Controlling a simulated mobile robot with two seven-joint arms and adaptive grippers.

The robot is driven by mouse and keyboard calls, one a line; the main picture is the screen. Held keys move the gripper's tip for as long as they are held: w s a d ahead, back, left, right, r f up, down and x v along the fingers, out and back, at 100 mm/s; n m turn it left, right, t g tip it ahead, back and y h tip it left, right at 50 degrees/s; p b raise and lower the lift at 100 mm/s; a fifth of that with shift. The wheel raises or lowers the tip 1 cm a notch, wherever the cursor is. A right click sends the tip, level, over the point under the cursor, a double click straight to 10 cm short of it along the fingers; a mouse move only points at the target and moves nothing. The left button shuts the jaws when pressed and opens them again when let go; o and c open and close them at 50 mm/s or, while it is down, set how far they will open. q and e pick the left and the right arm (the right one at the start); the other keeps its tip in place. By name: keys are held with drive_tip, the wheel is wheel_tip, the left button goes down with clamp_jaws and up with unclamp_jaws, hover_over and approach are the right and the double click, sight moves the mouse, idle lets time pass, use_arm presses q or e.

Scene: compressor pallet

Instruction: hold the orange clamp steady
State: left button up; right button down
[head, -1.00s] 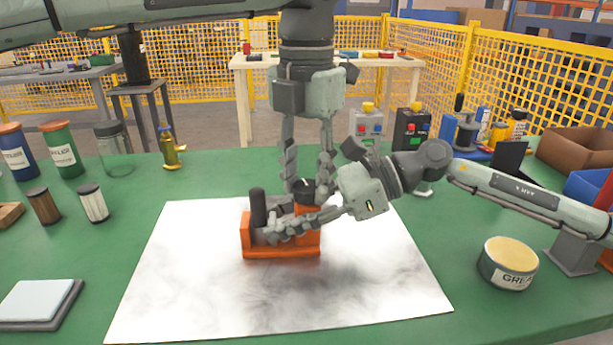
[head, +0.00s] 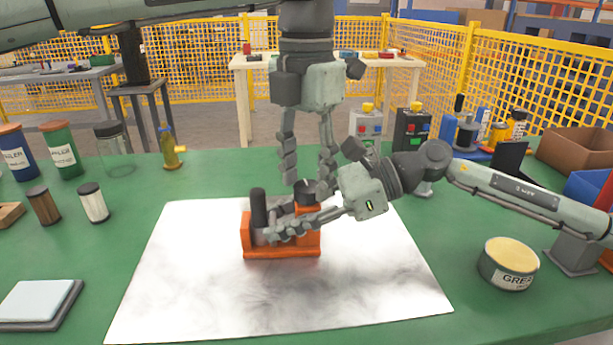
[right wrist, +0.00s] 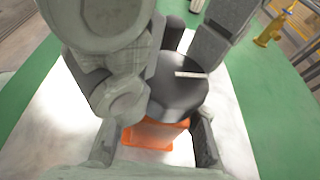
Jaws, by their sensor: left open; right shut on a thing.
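The orange clamp (head: 282,252) stands upright on the white sheet, with a dark cylinder (head: 258,207) at its left and a black round knob (head: 306,187) on its right post. My right gripper (head: 273,236) reaches in from the right and is shut on the clamp, low between cylinder and post. My left gripper (head: 308,180) points down from above, open and empty, its fingertips either side of the knob's top; contact cannot be told. In the right wrist view, the knob (right wrist: 180,88) hides much of the clamp (right wrist: 152,134).
The white sheet (head: 190,290) is clear around the clamp on the green table (head: 490,220). Jars and small cylinders stand at left; a grey pad (head: 38,300) lies front left. Control boxes (head: 411,130) stand behind.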

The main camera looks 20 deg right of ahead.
sight(306, 186)
use_arm(q)
wheel_tip(306, 186, up, 11)
idle(0.3)
drive_tip(key=shift+r, duration=0.1)
use_arm(e)
drive_tip(key=c, duration=1)
unclamp_jaws()
